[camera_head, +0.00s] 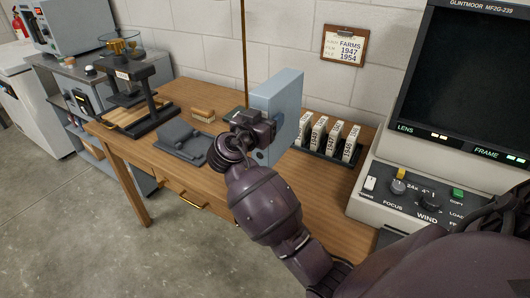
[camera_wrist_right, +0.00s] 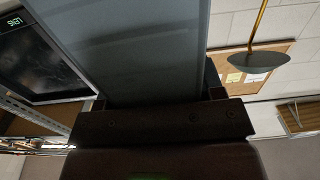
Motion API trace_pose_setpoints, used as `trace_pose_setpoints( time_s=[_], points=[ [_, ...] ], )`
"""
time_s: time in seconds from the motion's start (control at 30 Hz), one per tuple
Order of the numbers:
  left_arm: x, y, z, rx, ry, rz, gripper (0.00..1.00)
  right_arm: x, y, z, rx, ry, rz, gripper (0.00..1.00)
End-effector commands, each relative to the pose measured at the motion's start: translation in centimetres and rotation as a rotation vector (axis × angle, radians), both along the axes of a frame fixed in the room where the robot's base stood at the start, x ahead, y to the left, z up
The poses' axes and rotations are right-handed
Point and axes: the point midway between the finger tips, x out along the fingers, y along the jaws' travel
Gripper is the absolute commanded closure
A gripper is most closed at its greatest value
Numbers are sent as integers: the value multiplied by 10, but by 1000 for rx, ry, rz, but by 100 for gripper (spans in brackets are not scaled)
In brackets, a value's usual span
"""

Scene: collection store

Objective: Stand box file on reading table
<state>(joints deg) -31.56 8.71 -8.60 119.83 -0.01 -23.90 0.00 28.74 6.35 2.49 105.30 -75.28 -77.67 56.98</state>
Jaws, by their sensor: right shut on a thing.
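The box file (camera_head: 281,98) is a tall blue-grey box, upright over the wooden reading table (camera_head: 320,205) in the head view. My right gripper (camera_head: 258,128) is shut on it from the left side. My arm hides part of its lower end, so I cannot tell whether it touches the table. In the right wrist view the box file (camera_wrist_right: 135,45) fills the middle, between the fingers of my right gripper (camera_wrist_right: 158,98). My left gripper is not in view.
A rack of labelled boxes (camera_head: 330,138) stands right of the box file. A microfilm reader (camera_head: 420,190) fills the right side. A dark grey cradle (camera_head: 185,140), a wooden brush (camera_head: 203,115) and a black stand (camera_head: 135,95) are at left. A thin brass pole (camera_head: 244,50) rises behind.

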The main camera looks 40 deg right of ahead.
Motion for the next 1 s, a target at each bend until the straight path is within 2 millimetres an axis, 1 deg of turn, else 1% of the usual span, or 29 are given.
trace_pose_setpoints(
  time_s=[0.03,0.1,0.2,0.37,0.47,0.6,0.7,0.83,1.0],
  points=[
    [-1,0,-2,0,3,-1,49,0,0,-12,-4,5,0,79],
    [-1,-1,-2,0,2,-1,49,0,-1,-24,-4,4,0,79],
    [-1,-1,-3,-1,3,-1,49,0,0,-36,-4,1,0,79],
    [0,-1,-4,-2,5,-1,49,0,0,-45,-3,-1,1,79],
    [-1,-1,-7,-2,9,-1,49,0,0,-53,-3,0,1,79],
    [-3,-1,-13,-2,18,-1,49,0,0,-77,-3,5,1,79],
    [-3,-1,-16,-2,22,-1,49,0,0,-91,-3,3,2,79],
    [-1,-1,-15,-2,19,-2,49,0,0,-100,-3,0,2,79],
    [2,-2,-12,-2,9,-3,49,0,0,-101,-3,-4,1,79]
  ],
)
